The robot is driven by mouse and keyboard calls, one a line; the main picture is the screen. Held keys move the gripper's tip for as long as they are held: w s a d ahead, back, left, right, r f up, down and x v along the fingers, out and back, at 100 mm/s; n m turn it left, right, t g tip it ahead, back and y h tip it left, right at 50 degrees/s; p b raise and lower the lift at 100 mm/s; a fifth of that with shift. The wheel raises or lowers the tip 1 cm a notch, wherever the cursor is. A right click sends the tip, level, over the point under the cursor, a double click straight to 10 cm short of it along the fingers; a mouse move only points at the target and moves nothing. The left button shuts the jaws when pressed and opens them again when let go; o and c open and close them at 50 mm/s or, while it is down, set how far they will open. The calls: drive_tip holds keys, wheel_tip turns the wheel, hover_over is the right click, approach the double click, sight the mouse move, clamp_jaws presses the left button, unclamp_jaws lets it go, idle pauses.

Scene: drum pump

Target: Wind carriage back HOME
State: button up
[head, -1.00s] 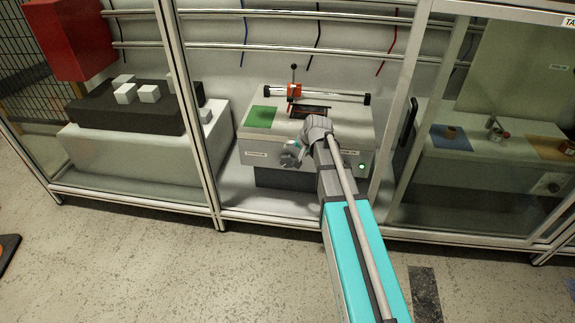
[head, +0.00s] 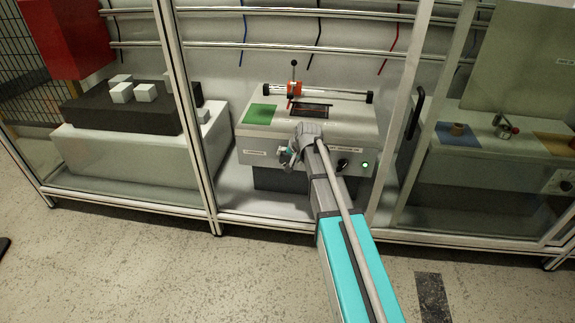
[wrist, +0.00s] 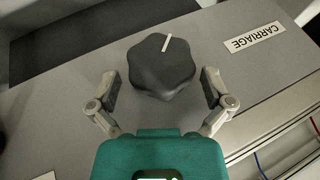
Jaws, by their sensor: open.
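A dark lobed knob (wrist: 162,67) with a white pointer line fills the middle of the wrist view, beside a white CARRIAGE label (wrist: 256,37). My gripper (wrist: 161,88) is open, with one finger to each side of the knob's near part. I see gaps between the fingers and the knob. In the head view, my gripper (head: 290,157) is at the left part of the machine's front face and mostly hides the knob.
The grey machine (head: 345,128) stands inside a framed enclosure, with a green pad (head: 260,114) on its top. Another dark knob (head: 343,165) and a green light (head: 365,164) are on its front, right of my arm. Frame posts (head: 190,110) stand at both sides.

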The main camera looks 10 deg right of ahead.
drive_tip(key=shift+b+x, duration=0.65)
drive_tip(key=shift+x, duration=0.5)
drive_tip(key=shift+c, duration=0.3)
drive_tip(key=c, duration=0.8)
drive_tip(key=shift+o, duration=0.2)
drive_tip(key=shift+r, duration=0.1)
drive_tip(key=shift+g+h+p, duration=0.3)
drive_tip(key=shift+h+p, duration=0.05)
drive_tip(key=shift+h, duration=0.35)
drive_tip(key=o, duration=0.8)
